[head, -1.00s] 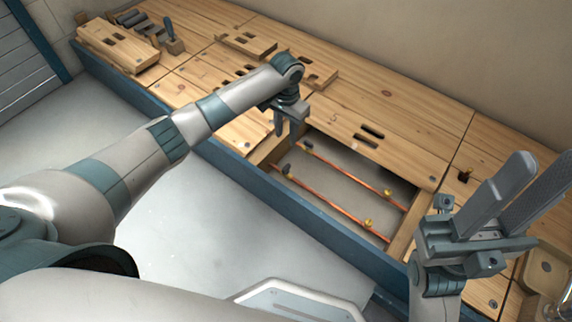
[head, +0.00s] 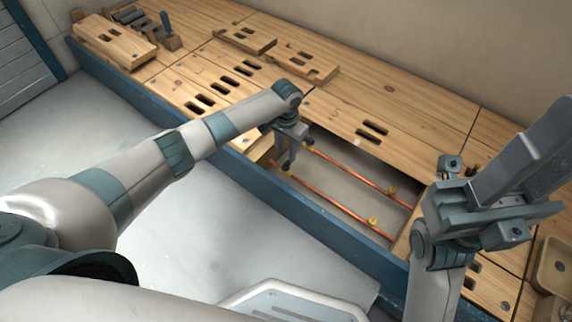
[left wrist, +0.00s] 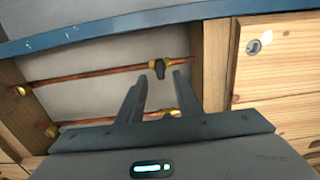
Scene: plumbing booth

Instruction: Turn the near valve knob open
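The near valve knob (left wrist: 159,67) is a small dark handle on a brass fitting of the near copper pipe (left wrist: 85,75). My left gripper (left wrist: 158,77) is open above it; in the left wrist view the knob shows between and just beyond the fingertips. I cannot tell whether they touch it. In the head view the left gripper (head: 287,162) points down into the opening and largely hides this knob. The far valve (left wrist: 173,112) is partly hidden behind the gripper in the wrist view. My right gripper (head: 528,155) is raised at the right, its finger gap not clear.
The pipes run in a rectangular opening in the wooden top, with a blue front rail (head: 325,218) along the near side. Brass fittings (head: 372,221) sit farther along the pipes. Wooden blocks (head: 115,45) lie at the back left.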

